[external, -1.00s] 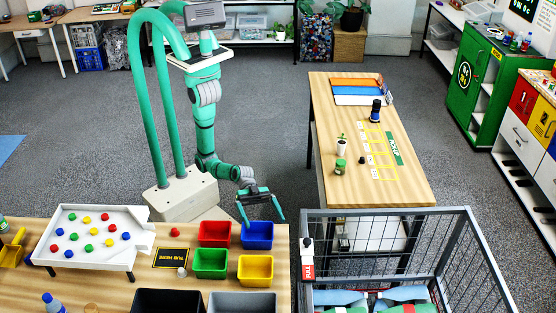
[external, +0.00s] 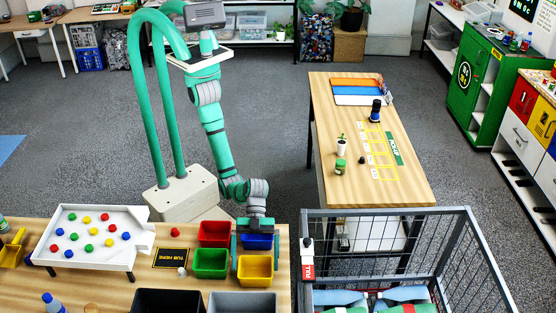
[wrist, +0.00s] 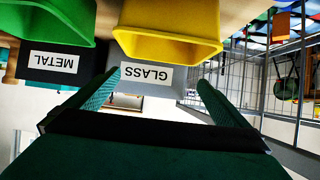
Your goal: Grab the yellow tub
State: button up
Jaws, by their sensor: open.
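The yellow tub (external: 255,271) stands on the near wooden table, at the front right of a group of coloured tubs. It also shows in the wrist view (wrist: 168,48), straight ahead of the fingers. My gripper (external: 254,264) hangs above the tubs, pointing down, with its fingers apart on either side of the yellow tub in the picture. In the wrist view my gripper (wrist: 157,82) is open and empty, its fingertips just short of the yellow tub's rim. I cannot tell whether the fingers touch the tub.
A green tub (external: 210,264), red tub (external: 214,228) and blue tub (external: 258,243) stand close by. Bins labelled METAL (wrist: 55,65) and GLASS (wrist: 150,76) are near the yellow tub. A wire cage cart (external: 395,213) stands right of the table.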

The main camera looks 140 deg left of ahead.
aim_at(256, 283)
notch_tip(256, 283, down, 4)
jog(key=shift+r, duration=0.15)
notch_tip(256, 283, down, 3)
jog(key=shift+w+d+f, duration=0.1)
jog(key=shift+f, duration=0.1)
jog(key=shift+x, duration=1.25)
jog(key=shift+w+r, duration=0.1)
jog(key=shift+c, duration=0.3)
jog(key=c, duration=0.8)
